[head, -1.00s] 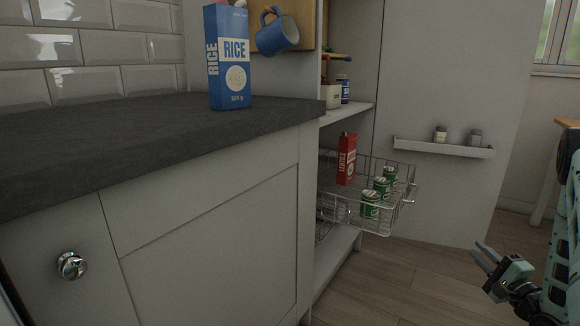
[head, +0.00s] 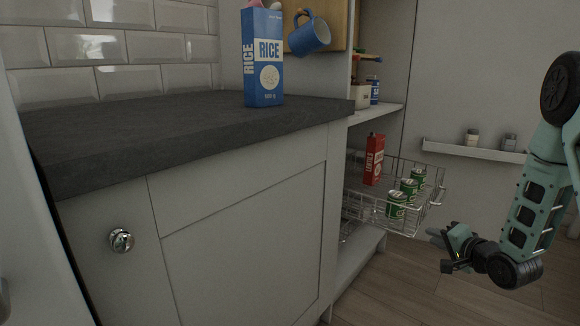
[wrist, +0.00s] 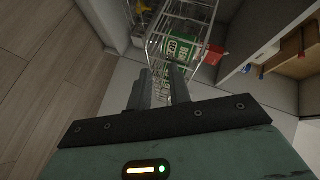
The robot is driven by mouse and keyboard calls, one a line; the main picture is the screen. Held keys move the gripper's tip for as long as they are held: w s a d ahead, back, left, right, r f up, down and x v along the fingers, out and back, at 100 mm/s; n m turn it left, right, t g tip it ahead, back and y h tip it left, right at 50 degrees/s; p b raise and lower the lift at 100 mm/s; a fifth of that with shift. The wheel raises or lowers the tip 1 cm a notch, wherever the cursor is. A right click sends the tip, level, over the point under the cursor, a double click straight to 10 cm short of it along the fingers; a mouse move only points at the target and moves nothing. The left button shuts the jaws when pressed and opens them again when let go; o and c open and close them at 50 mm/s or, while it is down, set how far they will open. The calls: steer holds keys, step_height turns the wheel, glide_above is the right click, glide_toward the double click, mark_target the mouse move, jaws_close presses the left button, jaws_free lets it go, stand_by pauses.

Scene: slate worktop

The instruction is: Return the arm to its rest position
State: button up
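My gripper (head: 438,249) is at the right of the head view, low in front of the pulled-out wire basket, and points left. In the wrist view its two dark fingers (wrist: 160,82) stand apart with nothing held between them. My arm is bent and reaches in from the right edge of the head view. The wire basket (head: 432,216) shows beyond the fingers in the wrist view, with a green can (wrist: 181,50) in it.
The basket holds a red carton (head: 374,160) and several green cans (head: 397,206). A blue rice box (head: 264,60) stands on the slate worktop (head: 170,128). A blue mug (head: 310,36) hangs behind. The open cabinet door carries a narrow rack (head: 470,149). Floor is clear below my gripper.

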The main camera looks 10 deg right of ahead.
steer(key=s+a+r+n+g, duration=0.1)
steer(key=a+r+n+g, duration=0.15)
steer(key=a, duration=0.65)
steer(key=s+a+r+n+g+y, duration=0.15)
steer(key=a+n, duration=0.25)
steer(key=a, duration=0.4)
steer(key=s+a+r+n+g, duration=0.1)
steer(key=s+a+n+g, duration=0.2)
steer(key=a, duration=0.6)
steer(key=s+a+r+n+g+h, duration=0.15)
steer(key=s+a+n, duration=0.25)
steer(key=s, duration=0.5)
steer(key=s+a+r+n+g+y, duration=0.1)
steer(key=s+a+r+n+g, duration=0.2)
steer(key=s, duration=0.5)
steer(key=s+a+n+g+h, duration=0.1)
steer(key=s+a+n+g, duration=0.3)
steer(key=s, duration=0.5)
step_height(320, 180, up, 34)
steer(key=t+p, duration=0.1)
steer(key=p, duration=3.3)
steer(key=shift+w+a+r+p, duration=0.25)
steer(key=shift+w+a+p, duration=0.1)
steer(key=shift+w+a, duration=0.05)
